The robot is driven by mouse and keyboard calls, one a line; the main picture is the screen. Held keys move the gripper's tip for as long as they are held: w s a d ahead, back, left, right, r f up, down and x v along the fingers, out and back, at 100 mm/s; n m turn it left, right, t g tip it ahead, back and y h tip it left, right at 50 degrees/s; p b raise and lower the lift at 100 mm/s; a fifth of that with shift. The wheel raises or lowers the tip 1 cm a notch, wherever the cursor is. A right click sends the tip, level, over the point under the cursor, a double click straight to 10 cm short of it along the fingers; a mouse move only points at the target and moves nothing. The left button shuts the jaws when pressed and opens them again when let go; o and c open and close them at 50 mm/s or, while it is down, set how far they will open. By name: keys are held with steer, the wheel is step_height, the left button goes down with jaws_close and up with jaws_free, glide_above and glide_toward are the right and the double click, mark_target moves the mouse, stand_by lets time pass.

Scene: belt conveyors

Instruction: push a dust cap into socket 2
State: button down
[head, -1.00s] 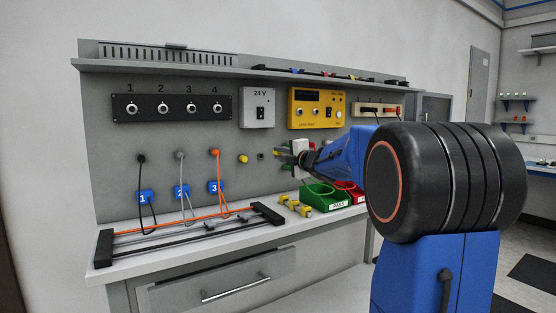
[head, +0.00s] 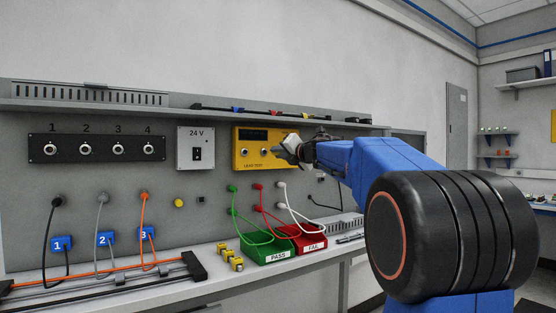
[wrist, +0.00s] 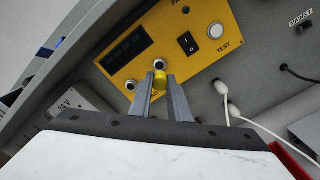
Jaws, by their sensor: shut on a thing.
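Socket 2 (head: 86,149) is the second of the numbered round sockets on the black panel (head: 70,158) at the left in the head view. It is open, with a pale metal rim. In the wrist view my gripper (wrist: 160,83) is shut on a yellow dust cap (wrist: 160,79), held between the fingertips. More yellow caps (head: 229,257) lie on the bench. The wrist view does not show socket 2.
A shelf (head: 170,110) runs above. Green and red bins (head: 270,258) and hanging cables (head: 145,215) are below.

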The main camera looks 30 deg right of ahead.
steer(key=shift+w+a, duration=0.1)
steer(key=shift+w, duration=2.55)
steer(key=shift+w, duration=0.7)
stand_by(0.5)
steer(key=c, duration=1.6)
jaws_free()
steer(key=shift+s, duration=0.15)
steer(key=s, duration=1.7)
steer(key=shift+s+d, duration=0.1)
steer(key=shift+d, duration=0.15)
